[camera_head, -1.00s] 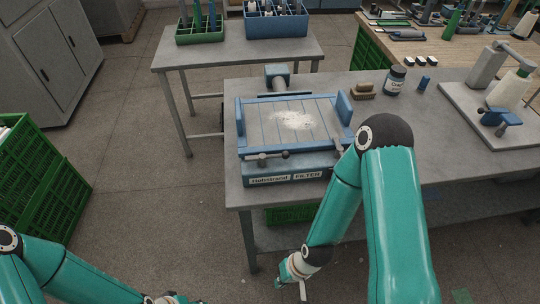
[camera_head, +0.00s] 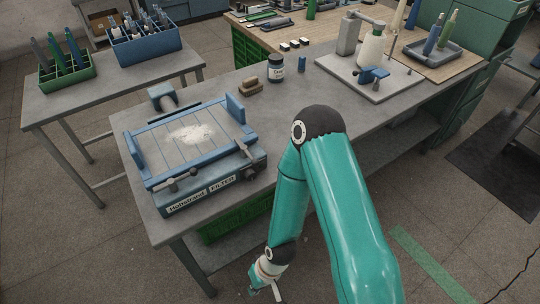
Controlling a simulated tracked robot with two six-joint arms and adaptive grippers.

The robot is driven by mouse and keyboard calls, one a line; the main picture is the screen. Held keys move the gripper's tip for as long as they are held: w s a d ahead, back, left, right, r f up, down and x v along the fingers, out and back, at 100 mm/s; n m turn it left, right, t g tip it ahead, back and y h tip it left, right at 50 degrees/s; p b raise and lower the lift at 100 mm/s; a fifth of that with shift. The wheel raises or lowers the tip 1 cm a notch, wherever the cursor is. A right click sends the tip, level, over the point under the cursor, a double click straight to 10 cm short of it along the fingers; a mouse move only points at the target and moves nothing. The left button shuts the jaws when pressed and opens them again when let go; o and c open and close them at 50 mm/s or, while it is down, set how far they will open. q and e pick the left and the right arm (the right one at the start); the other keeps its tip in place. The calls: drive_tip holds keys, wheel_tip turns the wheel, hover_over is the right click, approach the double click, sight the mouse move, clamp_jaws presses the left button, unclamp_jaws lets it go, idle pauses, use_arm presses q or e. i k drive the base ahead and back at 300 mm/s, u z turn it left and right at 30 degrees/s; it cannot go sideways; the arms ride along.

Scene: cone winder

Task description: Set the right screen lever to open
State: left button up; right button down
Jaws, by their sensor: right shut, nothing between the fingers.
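The blue filter unit (camera_head: 160,190) with a slatted screen stands on the grey bench, left of centre. Pale fluff (camera_head: 190,133) lies on the slats. The right screen lever (camera_head: 246,150) is a grey bar at the unit's right front corner. The left screen lever (camera_head: 176,184) lies along its front edge, above the label. My right gripper (camera_head: 265,290) is at the bottom edge, below and in front of the bench, partly cut off. It is shut and empty, well apart from the lever. My left gripper is out of view.
A brush (camera_head: 250,86), a labelled jar (camera_head: 275,69) and a winder with a cone (camera_head: 370,50) stand behind on the bench (camera_head: 310,110). A side table (camera_head: 110,90) carries a green crate and a blue crate. My right arm crosses in front of the bench.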

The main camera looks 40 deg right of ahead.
sight(245, 153)
drive_tip(key=u, duration=0.75)
drive_tip(key=k, duration=0.9)
drive_tip(key=z, duration=0.15)
drive_tip(key=i, duration=0.5)
drive_tip(key=z, duration=0.2)
